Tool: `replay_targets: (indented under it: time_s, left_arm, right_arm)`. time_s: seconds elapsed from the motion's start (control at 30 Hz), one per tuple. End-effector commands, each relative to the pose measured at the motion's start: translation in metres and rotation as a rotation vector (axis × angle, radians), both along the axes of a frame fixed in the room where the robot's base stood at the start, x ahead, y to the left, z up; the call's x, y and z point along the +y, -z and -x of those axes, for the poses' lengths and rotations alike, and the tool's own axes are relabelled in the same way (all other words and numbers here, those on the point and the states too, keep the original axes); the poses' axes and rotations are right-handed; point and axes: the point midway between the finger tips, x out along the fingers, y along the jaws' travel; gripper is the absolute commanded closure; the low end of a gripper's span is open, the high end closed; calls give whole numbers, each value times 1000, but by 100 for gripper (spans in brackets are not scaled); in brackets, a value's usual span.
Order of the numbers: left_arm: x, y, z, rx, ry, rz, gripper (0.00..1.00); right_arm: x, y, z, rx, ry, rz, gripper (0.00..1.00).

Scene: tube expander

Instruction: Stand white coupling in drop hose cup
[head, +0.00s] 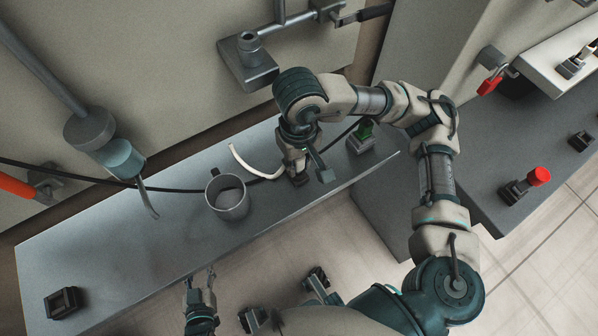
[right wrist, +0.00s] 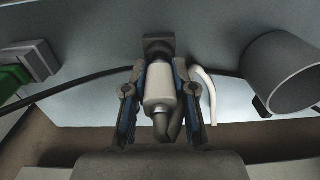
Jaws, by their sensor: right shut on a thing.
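My right gripper (head: 297,165) is shut on the white coupling (right wrist: 158,90), low over the grey bench. In the right wrist view the coupling sits between the two fingers (right wrist: 164,68). A dark square block (right wrist: 158,44) is right at its far end; I cannot tell whether they touch. In the head view my gripper hides the coupling. A grey metal cup (head: 228,200) stands upright on the bench, left of my right gripper; it also shows in the right wrist view (right wrist: 285,75). My left gripper (head: 200,277) is open and empty at the bench's front edge.
A curved white hose (head: 250,167) lies between cup and right gripper. A black cable (head: 90,179) runs along the bench. A green-topped block (head: 364,134) is right of my right gripper. A dark square holder (head: 62,302) sits front left; the bench's left part (head: 110,250) is clear.

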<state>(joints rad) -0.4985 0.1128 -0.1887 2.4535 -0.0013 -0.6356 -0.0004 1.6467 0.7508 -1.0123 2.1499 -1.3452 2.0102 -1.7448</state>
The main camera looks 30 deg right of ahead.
Motion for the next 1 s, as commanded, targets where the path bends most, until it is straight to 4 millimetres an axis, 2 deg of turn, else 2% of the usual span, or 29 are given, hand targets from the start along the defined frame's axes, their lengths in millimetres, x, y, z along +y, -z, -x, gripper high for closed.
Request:
replay_targets:
  time_s: [1.0]
  left_arm:
    - [0,16,2,14,0,0,54]
  right_arm:
    - [0,16,0,1,1,0,100]
